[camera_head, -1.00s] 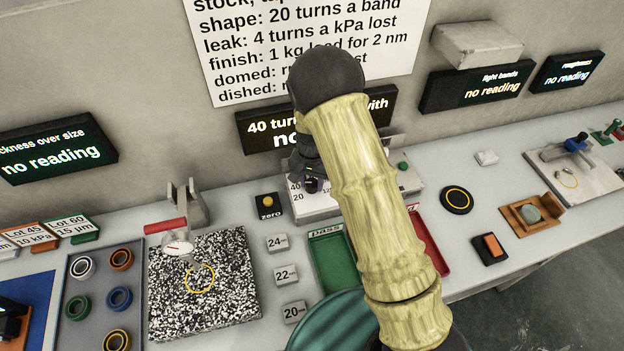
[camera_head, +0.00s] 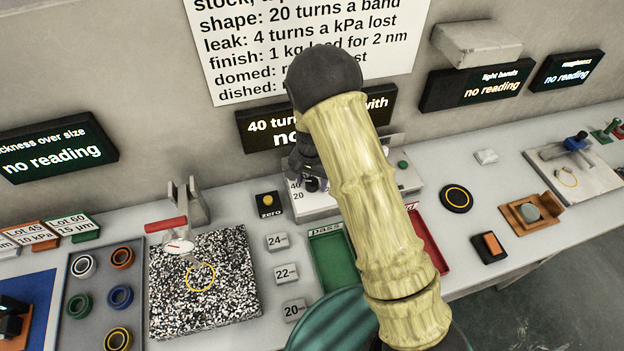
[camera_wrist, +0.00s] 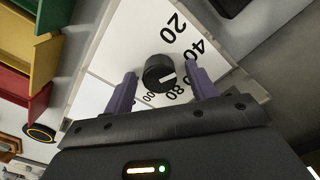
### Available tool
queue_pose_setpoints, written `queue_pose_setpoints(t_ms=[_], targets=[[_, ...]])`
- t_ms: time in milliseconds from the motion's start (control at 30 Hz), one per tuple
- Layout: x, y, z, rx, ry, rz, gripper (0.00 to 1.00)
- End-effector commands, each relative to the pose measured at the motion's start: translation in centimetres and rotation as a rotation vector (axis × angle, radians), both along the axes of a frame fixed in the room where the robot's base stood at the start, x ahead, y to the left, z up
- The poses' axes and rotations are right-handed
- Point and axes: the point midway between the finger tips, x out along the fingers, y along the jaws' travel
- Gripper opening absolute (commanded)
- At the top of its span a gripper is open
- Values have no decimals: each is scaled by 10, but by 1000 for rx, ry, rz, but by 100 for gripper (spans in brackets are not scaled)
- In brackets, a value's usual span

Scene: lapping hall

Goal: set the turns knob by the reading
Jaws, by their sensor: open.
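The turns knob (camera_wrist: 160,73) is a black round knob with a white pointer mark on a white dial face (camera_wrist: 135,40) numbered 20, 40, 80 and more. In the wrist view it sits between the two purple fingertips of my gripper (camera_wrist: 160,92), which is open, with a gap on each side. In the head view my gripper (camera_head: 312,165) is over the dial box (camera_head: 305,203), and my arm hides most of that box and the knob. A display (camera_head: 262,128) behind starts "40 turn"; its reading is mostly hidden by my arm.
A wall card (camera_head: 300,35) lists turns for shape and leak, partly covered by my arm. Displays reading "no reading" (camera_head: 62,148) hang on the wall. Beside the dial box are a zero button (camera_head: 268,203), a green pass tray (camera_head: 333,262) and a red tray (camera_head: 430,245).

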Motion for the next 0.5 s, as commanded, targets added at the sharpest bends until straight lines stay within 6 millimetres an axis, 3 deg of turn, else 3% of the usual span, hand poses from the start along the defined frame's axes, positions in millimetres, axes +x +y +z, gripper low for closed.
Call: queue_pose_setpoints(t_ms=[267,500], targets=[[1,1,13,1,-3,1,57],[1,1,55,2,-4,1,57]])
